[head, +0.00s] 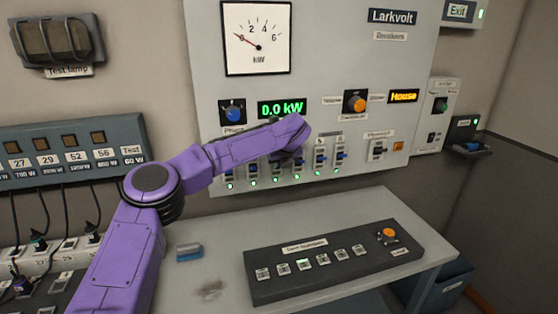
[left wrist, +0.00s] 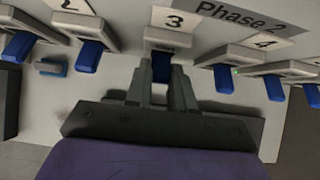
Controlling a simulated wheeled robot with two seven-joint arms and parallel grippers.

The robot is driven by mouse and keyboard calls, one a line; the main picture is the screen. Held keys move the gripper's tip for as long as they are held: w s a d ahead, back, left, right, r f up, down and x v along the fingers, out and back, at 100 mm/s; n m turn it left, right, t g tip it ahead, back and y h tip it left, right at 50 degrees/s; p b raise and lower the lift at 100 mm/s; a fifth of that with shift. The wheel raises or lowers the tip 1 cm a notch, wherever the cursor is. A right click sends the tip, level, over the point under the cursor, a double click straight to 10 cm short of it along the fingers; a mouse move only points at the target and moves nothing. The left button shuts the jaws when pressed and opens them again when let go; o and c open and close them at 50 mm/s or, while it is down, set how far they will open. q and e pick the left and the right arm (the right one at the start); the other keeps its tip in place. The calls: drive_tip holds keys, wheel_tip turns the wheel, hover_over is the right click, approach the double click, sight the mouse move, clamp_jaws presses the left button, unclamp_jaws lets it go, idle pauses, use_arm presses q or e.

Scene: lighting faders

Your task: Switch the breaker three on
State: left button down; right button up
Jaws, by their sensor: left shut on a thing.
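Breaker three shows in the left wrist view under its "3" label (left wrist: 173,21), with a blue lever (left wrist: 161,66) pointing down. My left gripper (left wrist: 160,84) is shut on that lever, one dark finger on each side. In the head view my left gripper (head: 290,150) is at the breaker row on the grey panel (head: 210,90), and my arm hides breaker three's lever. Breaker two's blue lever (left wrist: 90,55) and breaker four's blue lever (left wrist: 223,78) stand free on either side. My right gripper is not in view.
A dial meter (head: 257,38) points near zero above a green "0.0 kW" display (head: 282,108). Small green lights show below the breakers. A sloped desk below holds a dark button box (head: 335,262) and a small blue-grey block (head: 190,252). Cables hang at the left.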

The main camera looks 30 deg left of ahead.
use_arm(q)
drive_tip(key=shift+r, duration=0.1)
idle(0.3)
drive_tip(key=c, duration=1)
unclamp_jaws()
drive_tip(key=shift+o, duration=0.2)
drive_tip(key=b+v, duration=0.3)
drive_tip(key=v, duration=0.7)
drive_tip(key=shift+r+b, duration=0.25)
drive_tip(key=shift+b, duration=0.05)
